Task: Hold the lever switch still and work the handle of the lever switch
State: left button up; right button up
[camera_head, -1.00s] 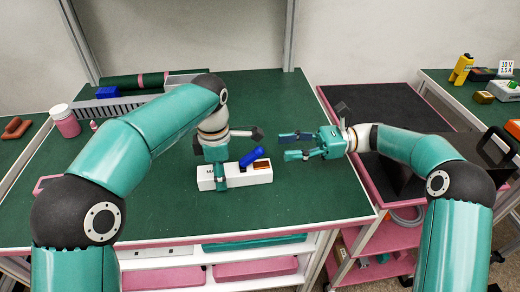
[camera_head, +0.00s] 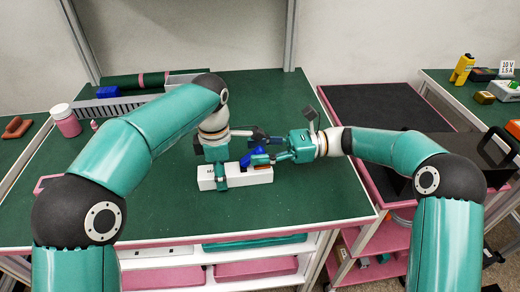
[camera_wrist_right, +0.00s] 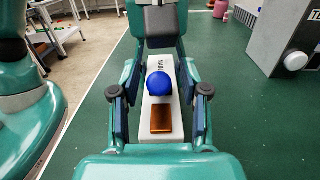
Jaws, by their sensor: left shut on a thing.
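The lever switch (camera_head: 236,180) is a white box lying on the green bench top in the head view; it also shows in the right wrist view (camera_wrist_right: 161,128). Its blue handle (camera_wrist_right: 159,84) stands up from the top, with an orange block on the box beside it. In the head view the handle (camera_head: 252,156) is partly covered by my right gripper. My left gripper (camera_head: 221,178) is shut on the left part of the white box. My right gripper (camera_head: 256,150) is open, its fingers on either side of the handle with gaps visible in the wrist view (camera_wrist_right: 158,100).
A pink jar (camera_head: 66,122) and a grey bin (camera_head: 115,106) stand at the back left of the bench. A pink cart with a black mat (camera_head: 375,110) stands to the right. The bench front (camera_head: 310,200) is clear.

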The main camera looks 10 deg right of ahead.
grip_shut()
jog(key=shift+w+d+f+y, duration=0.1)
jog(key=shift+d+f+y, duration=0.2)
jog(key=shift+y, duration=0.4)
jog(key=shift+o, duration=1)
grip_release()
jog(key=shift+w+d+f, duration=0.1)
jog(key=shift+d+f, duration=0.05)
jog(key=shift+d, duration=1.1)
jog(key=shift+s+d+f, duration=0.1)
jog(key=shift+d+f, duration=0.1)
jog(key=shift+d, duration=1.05)
jog(key=shift+w+d+f, duration=0.1)
jog(key=shift+d+f, duration=0.05)
jog(key=shift+d, duration=1.1)
